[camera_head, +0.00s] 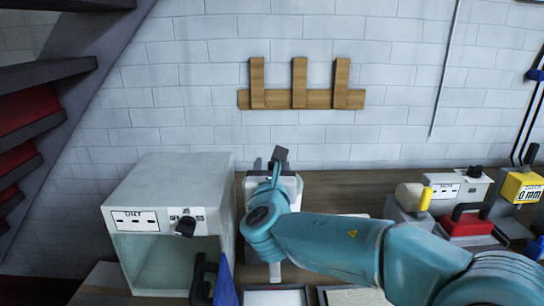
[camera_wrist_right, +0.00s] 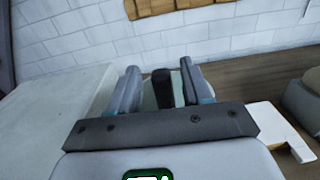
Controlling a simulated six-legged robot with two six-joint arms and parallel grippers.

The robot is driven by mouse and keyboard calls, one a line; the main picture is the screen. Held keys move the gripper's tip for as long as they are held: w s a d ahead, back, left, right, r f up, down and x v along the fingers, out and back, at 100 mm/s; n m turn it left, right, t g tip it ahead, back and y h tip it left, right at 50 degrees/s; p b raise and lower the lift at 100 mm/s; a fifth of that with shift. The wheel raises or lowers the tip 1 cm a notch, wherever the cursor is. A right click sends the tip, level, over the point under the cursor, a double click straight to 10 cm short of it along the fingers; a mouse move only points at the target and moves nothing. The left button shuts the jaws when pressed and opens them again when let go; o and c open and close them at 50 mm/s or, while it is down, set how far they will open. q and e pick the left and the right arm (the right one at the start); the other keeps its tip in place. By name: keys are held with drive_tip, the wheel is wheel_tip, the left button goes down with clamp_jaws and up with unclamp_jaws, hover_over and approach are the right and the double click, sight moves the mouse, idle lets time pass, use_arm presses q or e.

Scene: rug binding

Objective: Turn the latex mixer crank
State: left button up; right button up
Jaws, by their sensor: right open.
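My right gripper (camera_head: 275,172) reaches toward the back of the bench, at a pale unit (camera_head: 293,184) that looks like the latex mixer, mostly hidden behind my teal wrist. In the right wrist view the two grey fingers of this gripper (camera_wrist_right: 160,72) are apart. A dark upright knob (camera_wrist_right: 162,88), which looks like the crank handle, stands between them with a gap on each side. A pale rounded surface shows behind it. I cannot tell whether either finger touches the knob. My left gripper is not in view.
A grey box (camera_head: 170,180) with a dial and an open front stands close on the left. A red-and-black block (camera_head: 466,222) and a yellow gauge (camera_head: 521,187) stand right. A wooden rack (camera_head: 300,98) hangs on the wall.

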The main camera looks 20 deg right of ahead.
drive_tip(key=shift+x, duration=1.5)
clamp_jaws()
drive_tip(key=shift+w+a+r+m+g+h+p, duration=0.1)
drive_tip(key=shift+a+r+m+g+h+p, duration=0.2)
drive_tip(key=shift+m+h+p, duration=0.5)
drive_tip(key=shift+w+a+g+h+p, duration=0.15)
drive_tip(key=shift+g+h+p, duration=0.15)
drive_tip(key=shift+h+p, duration=0.35)
drive_tip(key=shift+f+m+g+h, duration=0.2)
drive_tip(key=shift+m+g+h, duration=0.2)
drive_tip(key=shift+m+h, duration=0.3)
